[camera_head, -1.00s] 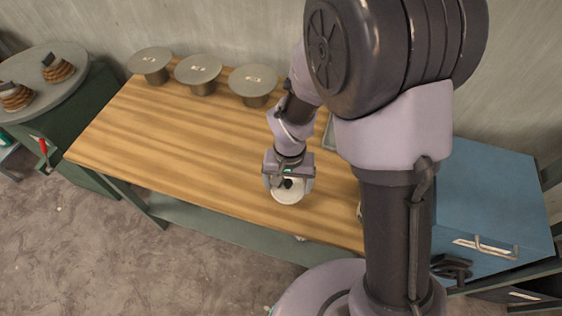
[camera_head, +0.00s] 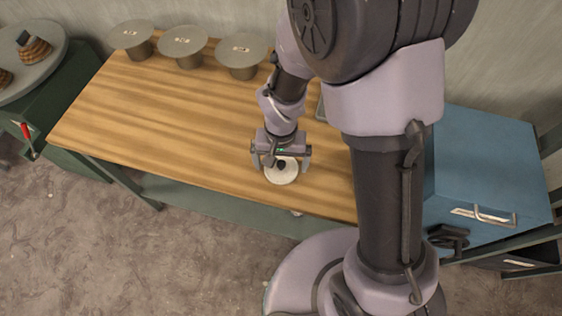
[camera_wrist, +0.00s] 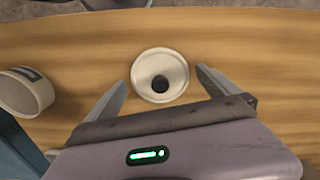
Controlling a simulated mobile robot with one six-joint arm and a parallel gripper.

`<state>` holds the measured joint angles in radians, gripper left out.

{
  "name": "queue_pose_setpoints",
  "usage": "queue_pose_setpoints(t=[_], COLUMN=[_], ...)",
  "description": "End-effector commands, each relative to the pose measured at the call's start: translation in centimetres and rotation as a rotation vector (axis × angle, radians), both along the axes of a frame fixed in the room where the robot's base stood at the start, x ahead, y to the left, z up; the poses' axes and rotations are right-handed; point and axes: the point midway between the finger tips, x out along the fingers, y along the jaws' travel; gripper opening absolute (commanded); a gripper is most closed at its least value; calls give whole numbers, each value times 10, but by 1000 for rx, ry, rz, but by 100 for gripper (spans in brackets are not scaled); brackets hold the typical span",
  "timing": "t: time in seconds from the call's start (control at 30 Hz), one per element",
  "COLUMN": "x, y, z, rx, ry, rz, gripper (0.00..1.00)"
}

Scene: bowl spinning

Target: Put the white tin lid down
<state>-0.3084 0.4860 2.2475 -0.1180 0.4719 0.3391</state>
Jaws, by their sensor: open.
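The white tin lid (camera_head: 282,174) is a round white disc with a black knob, lying on the wooden table near its front edge. In the wrist view the lid (camera_wrist: 160,75) lies flat, just beyond and between my fingertips. My gripper (camera_head: 281,160) is over the lid's back side in the head view. In the wrist view my gripper (camera_wrist: 160,82) has its two fingers spread wide, with gaps on both sides of the lid.
A white tin with a dark label (camera_wrist: 25,92) stands left in the wrist view. Several grey round stands (camera_head: 183,45) line the table's back edge. A blue cabinet (camera_head: 485,165) is at the right. The table's left half (camera_head: 150,110) is clear.

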Motion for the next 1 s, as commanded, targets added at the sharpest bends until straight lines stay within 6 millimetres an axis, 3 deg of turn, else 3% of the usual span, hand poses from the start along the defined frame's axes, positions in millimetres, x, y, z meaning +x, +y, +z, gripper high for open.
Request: queue_pose_setpoints(t=[0.1, 0.3, 0.53, 0.63, 0.8, 0.9, 1.0], x=[1, 1, 0, -6, -52, -83, -102], y=[0, 0, -3, -18, -53, -64, -67], z=[39, 93, 126, 172, 265, 295, 307], rx=[1, 1, 9, 52, 154, 198, 222], ry=[-5, -4, -18, -96, -299, -405, -470], rz=[-1, -1, -10, -56, -162, -201, -218], gripper=[100, 100, 100, 100, 100, 100, 100])
